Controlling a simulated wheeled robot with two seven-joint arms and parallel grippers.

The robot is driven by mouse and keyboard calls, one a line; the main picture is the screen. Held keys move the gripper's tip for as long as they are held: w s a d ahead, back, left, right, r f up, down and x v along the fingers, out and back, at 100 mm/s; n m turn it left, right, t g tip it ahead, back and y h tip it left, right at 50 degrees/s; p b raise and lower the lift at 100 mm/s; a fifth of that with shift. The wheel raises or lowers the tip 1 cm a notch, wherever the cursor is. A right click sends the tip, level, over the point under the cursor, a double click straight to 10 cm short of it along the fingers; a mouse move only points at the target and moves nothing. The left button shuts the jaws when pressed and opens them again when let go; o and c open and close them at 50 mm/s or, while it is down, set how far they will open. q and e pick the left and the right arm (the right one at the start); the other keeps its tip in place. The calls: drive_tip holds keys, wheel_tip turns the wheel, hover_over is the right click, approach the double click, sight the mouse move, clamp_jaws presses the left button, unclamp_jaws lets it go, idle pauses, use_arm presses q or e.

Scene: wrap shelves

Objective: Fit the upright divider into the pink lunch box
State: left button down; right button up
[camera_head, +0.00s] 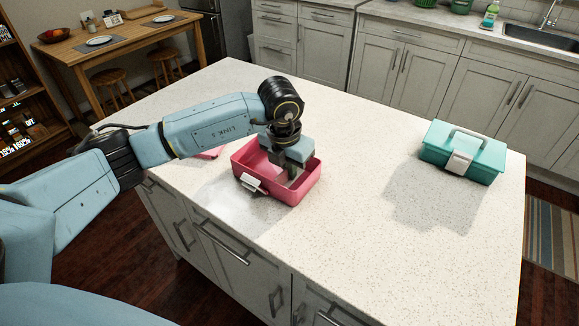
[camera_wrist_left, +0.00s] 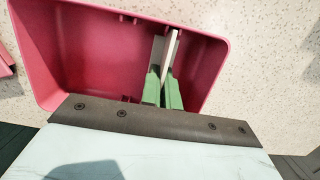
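The pink lunch box (camera_head: 306,186) stands open on the counter, with a white latch (camera_head: 250,183) on its front. My left gripper (camera_head: 289,170) points down into it. In the left wrist view, its green fingertips (camera_wrist_left: 163,90) are shut on a thin whitish upright divider (camera_wrist_left: 170,48). The divider is over or inside the box (camera_wrist_left: 95,55), right of its middle. Small paired ridges show on the far wall (camera_wrist_left: 128,19), left of the divider. I cannot tell whether the divider touches the floor; its lower edge is hidden. My right gripper is out of view.
A pink piece (camera_head: 211,153), possibly the lid, lies left of the box, partly behind my arm. A closed teal box (camera_head: 462,153) with a handle stands at the right of the speckled counter (camera_head: 345,235). The counter between the boxes is clear.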

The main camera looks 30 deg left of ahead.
use_arm(q)
drive_tip(key=shift+f, duration=0.4)
drive_tip(key=c, duration=1.6)
unclamp_jaws()
drive_tip(key=r, duration=0.4)
drive_tip(key=s+r, duration=0.1)
drive_tip(key=r, duration=0.4)
drive_tip(key=s+r, duration=0.1)
drive_tip(key=r, duration=0.3)
drive_tip(key=shift+a+r, duration=0.15)
